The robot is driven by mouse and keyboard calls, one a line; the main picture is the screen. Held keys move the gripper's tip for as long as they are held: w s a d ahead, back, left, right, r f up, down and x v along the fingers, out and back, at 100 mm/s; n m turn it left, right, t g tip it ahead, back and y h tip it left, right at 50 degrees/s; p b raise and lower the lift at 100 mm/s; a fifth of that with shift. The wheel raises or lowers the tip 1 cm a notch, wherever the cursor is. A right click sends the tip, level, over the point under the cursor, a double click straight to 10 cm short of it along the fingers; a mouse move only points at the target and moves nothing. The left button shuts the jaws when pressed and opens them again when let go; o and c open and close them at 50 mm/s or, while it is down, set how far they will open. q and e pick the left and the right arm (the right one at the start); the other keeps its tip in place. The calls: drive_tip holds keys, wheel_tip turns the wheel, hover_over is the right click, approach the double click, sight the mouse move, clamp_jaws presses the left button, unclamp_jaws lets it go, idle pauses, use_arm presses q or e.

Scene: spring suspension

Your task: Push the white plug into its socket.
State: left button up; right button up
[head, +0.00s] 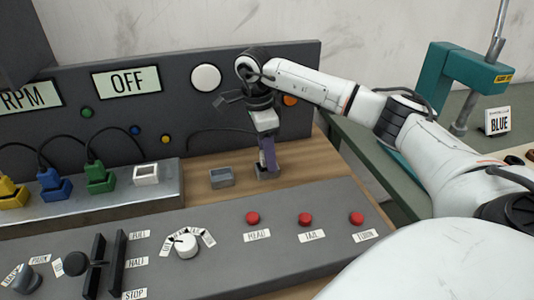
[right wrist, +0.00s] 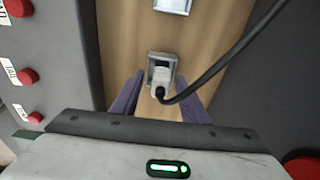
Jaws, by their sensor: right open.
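The white plug (right wrist: 159,82) sits at a small grey holder (right wrist: 162,60) on the wooden surface, with a black cable running from it. My right gripper (right wrist: 160,92) is open, its purple fingers on either side of the plug, with visible gaps. In the head view the right gripper (head: 267,158) points down at the holder (head: 268,173) and hides the plug. The white socket (head: 146,174) stands empty on the metal block, right of the green plug (head: 99,178). My left gripper is not in view.
A second grey holder (head: 221,178) stands empty between the white socket and my right gripper. Blue (head: 54,184) and yellow (head: 11,193) plugs stand farther left. A dark upright panel (head: 180,115) rises behind; a control panel with red buttons (head: 305,219) lies in front.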

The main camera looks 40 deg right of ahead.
clamp_jaws()
